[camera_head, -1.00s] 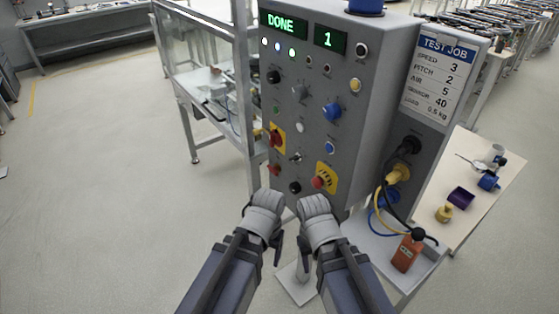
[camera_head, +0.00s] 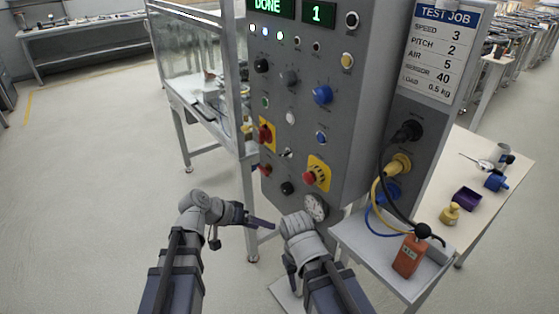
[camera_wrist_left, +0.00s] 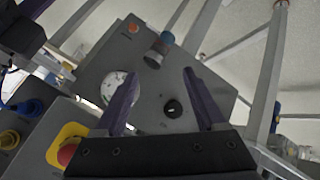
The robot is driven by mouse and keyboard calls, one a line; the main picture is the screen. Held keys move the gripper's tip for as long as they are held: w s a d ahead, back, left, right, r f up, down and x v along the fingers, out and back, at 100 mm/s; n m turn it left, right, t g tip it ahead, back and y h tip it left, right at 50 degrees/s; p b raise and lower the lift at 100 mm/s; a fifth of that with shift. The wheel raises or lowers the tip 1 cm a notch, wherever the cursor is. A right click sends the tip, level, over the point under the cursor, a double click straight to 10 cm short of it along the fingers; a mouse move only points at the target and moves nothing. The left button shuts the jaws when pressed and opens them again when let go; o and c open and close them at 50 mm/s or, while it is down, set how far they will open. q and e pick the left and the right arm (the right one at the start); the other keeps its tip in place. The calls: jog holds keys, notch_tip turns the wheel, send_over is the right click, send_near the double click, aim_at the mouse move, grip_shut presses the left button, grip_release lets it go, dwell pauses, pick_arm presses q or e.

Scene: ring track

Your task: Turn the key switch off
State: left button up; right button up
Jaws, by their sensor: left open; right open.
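A small silver switch (camera_head: 286,153), perhaps the key switch, sits low on the grey panel, between the red rotary switch (camera_head: 265,134) and the red emergency button (camera_head: 309,178); its setting is too small to read. My left gripper (camera_head: 262,223) is open and empty, below and left of the panel's lower edge. In the left wrist view my left gripper (camera_wrist_left: 160,76) has its purple fingers spread, with a round black fitting (camera_wrist_left: 173,108) and a dial gauge (camera_wrist_left: 118,88) beyond them. My right arm's wrist is below the gauge; it hides its gripper.
The panel's display (camera_head: 316,13) reads 1. A shelf with an orange box (camera_head: 409,255) and cables juts out at the right. A glazed machine frame (camera_head: 195,60) stands behind left. The floor at the left is clear.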

pick_arm(q)
jog(key=w+d+r+t+h, duration=0.2)
jog(key=w+r+h, duration=0.25)
jog(key=r, duration=0.25)
jog(key=m+t+h, duration=0.1)
jog(key=t+h, duration=0.1)
jog(key=t, duration=0.3)
send_near(281, 155)
jog(key=x, duration=0.2)
jog(key=shift+x, duration=3.85)
grip_shut()
